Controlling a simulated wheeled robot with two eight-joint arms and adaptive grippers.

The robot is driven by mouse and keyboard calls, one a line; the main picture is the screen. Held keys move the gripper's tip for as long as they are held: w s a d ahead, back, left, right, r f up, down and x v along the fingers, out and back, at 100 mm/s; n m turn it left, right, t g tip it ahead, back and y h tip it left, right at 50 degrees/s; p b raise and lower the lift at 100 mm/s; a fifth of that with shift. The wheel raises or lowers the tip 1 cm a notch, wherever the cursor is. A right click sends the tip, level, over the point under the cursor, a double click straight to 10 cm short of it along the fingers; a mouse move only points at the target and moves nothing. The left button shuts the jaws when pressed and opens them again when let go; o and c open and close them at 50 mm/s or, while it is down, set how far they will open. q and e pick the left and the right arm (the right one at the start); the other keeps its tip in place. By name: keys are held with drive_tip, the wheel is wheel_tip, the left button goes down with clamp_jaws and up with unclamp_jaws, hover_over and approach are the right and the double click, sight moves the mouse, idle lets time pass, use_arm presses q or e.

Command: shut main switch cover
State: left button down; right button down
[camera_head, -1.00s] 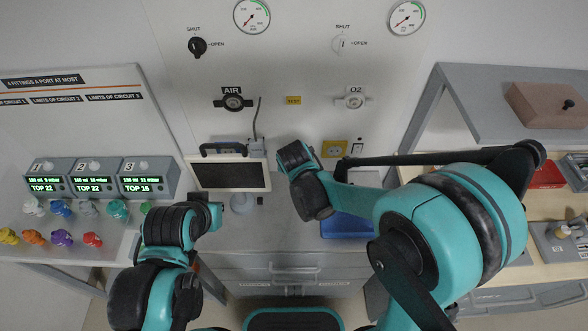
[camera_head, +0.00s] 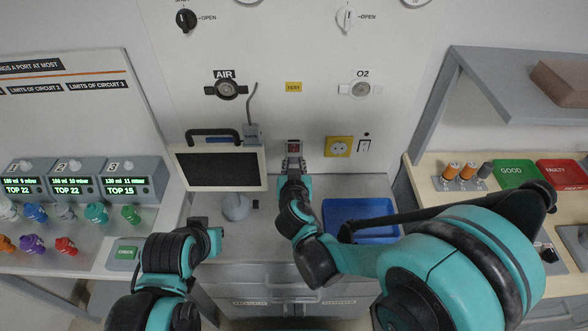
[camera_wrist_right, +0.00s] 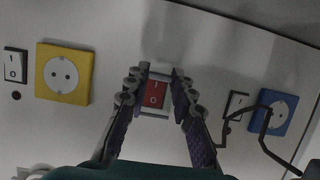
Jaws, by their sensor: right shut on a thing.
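The main switch (camera_head: 294,147) is a red rocker low on the pale wall panel. It also shows in the right wrist view, marked I and O (camera_wrist_right: 155,94). Its main switch cover (camera_wrist_right: 158,76) is a pale piece at the switch, between my fingertips; its exact angle is hard to tell. My right gripper (camera_head: 293,161) reaches up to the switch. In the right wrist view its fingers (camera_wrist_right: 160,80) are shut on the cover, one on each side. My left gripper (camera_head: 216,236) is low at the left, away from the switch; its jaws are unclear.
A monitor (camera_head: 217,168) with a black handle stands close left of the switch. A yellow socket (camera_head: 339,147) and a rocker switch (camera_head: 365,145) are to the right. A blue tray (camera_head: 357,220) lies on the counter. The wall above the switch is open.

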idle(0.4)
drive_tip(key=c, duration=1.3)
unclamp_jaws()
drive_tip(key=v, duration=1.2)
drive_tip(key=shift+f, duration=0.1)
